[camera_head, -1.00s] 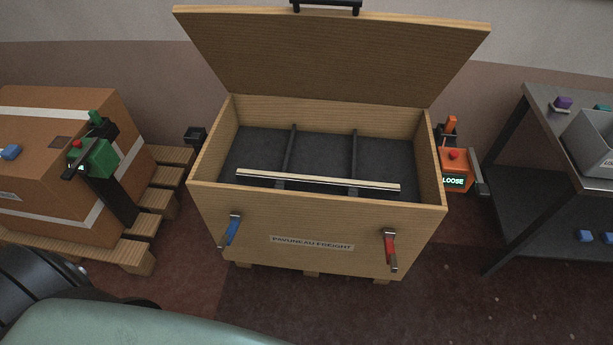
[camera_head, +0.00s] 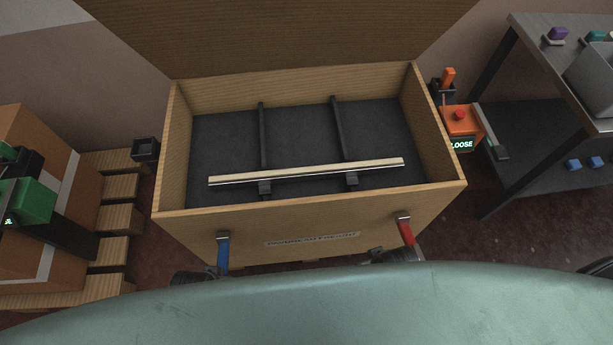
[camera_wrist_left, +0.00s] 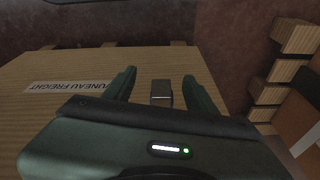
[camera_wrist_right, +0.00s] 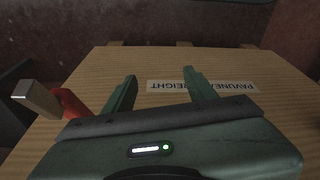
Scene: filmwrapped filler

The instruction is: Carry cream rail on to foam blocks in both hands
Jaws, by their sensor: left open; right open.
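The cream rail (camera_head: 305,172) lies lengthwise inside the open wooden crate (camera_head: 172,170), near its front wall. My right gripper (camera_wrist_right: 158,82) is open and empty at the same front, beside the red latch (camera_wrist_right: 72,103). Neither gripper touches the rail.
The crate's lid (camera_head: 270,35) stands open behind. Blue (camera_head: 223,252) and red latches hang on its front. An orange device reading LOOSE (camera_head: 461,125) is at right, near a grey shelf (camera_head: 530,150). A pallet (camera_head: 105,215) with a carton stands left.

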